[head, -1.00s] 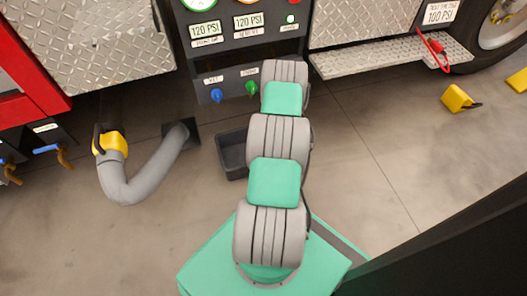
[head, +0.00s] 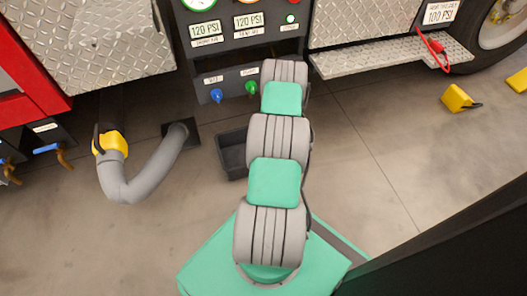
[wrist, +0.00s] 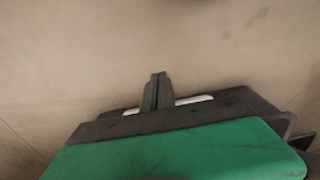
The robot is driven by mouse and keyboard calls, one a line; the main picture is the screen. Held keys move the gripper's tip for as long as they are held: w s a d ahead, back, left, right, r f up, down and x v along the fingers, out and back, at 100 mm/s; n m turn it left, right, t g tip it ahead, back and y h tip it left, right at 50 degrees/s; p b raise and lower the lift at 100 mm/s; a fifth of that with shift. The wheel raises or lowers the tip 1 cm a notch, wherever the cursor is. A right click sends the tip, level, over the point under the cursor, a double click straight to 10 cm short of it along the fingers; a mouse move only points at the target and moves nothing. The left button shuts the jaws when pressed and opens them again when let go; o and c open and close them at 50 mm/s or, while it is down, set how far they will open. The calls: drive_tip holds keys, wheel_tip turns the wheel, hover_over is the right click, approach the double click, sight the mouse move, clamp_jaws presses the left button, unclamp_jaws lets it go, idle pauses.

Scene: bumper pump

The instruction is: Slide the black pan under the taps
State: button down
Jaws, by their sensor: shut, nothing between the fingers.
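The black pan (head: 233,160) lies on the floor in the head view, just left of my arm, which hides its right part. The blue tap (head: 216,95) and the green tap (head: 251,88) stick out from the dark panel above and behind the pan. My gripper (wrist: 158,78) shows in the wrist view with its dark fingers together and nothing between them. It is over bare floor there, and I cannot make out the pan in that view. In the head view my arm hides the gripper.
A grey hose (head: 150,180) with a yellow collar curves over the floor to the left. A metal step (head: 390,53) juts out at the right. A yellow wheel chock (head: 458,98) sits farther right. The floor between step and chock is clear.

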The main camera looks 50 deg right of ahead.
drive_tip(key=w+d+b, duration=0.3)
drive_tip(key=w+d, duration=0.4)
drive_tip(key=w, duration=0.5)
idle(2.7)
wheel_tip(320, 180, up, 10)
drive_tip(key=p, duration=0.6)
idle(0.6)
drive_tip(key=shift+w+d, duration=0.1)
